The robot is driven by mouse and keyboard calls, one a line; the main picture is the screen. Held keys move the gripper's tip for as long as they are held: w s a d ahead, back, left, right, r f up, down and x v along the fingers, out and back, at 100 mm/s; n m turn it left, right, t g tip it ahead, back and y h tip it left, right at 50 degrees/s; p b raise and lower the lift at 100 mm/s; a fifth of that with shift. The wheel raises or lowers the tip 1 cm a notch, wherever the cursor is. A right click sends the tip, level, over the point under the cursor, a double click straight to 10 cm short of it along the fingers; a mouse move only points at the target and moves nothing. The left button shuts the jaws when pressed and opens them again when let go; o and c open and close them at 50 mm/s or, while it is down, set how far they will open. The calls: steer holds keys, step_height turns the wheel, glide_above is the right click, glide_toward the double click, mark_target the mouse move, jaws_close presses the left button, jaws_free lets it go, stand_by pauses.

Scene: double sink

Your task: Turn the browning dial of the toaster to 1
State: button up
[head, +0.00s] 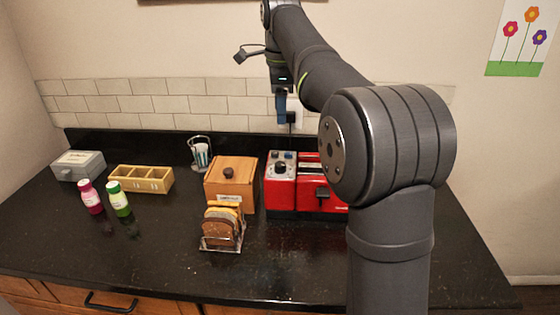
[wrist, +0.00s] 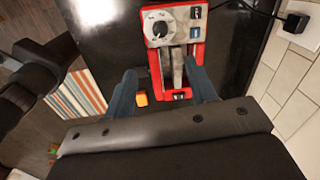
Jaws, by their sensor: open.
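The red toaster (head: 282,198) stands on the dark counter, partly hidden behind my arm in the head view. Its light control panel carries a round dark browning dial (head: 280,167) and small buttons. In the wrist view the toaster (wrist: 155,70) is at top centre, with the dial (wrist: 159,29) and a white pointer mark on it. The scale marks are too small to read. My gripper (head: 281,112) hangs above the toaster's back edge, pointing down. In the wrist view my gripper (wrist: 160,68) has its blue fingers apart and empty, clear of the dial.
A wooden box (head: 232,182) with a dark knob stands left of the toaster. A rack of bread slices (head: 222,228) is in front. Two bottles (head: 118,200), a divided tray (head: 141,179) and a grey box (head: 78,165) are further left. A wall plug (wrist: 296,22) is near the gripper.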

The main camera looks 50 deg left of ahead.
mark_target(280, 164)
steer(key=f, duration=1.6)
steer(key=shift+w+a+f, duration=0.2)
steer(key=shift+w+a, duration=0.1)
steer(key=shift+a, duration=0.1)
steer(key=shift+c, duration=0.2)
steer(key=c, duration=0.9)
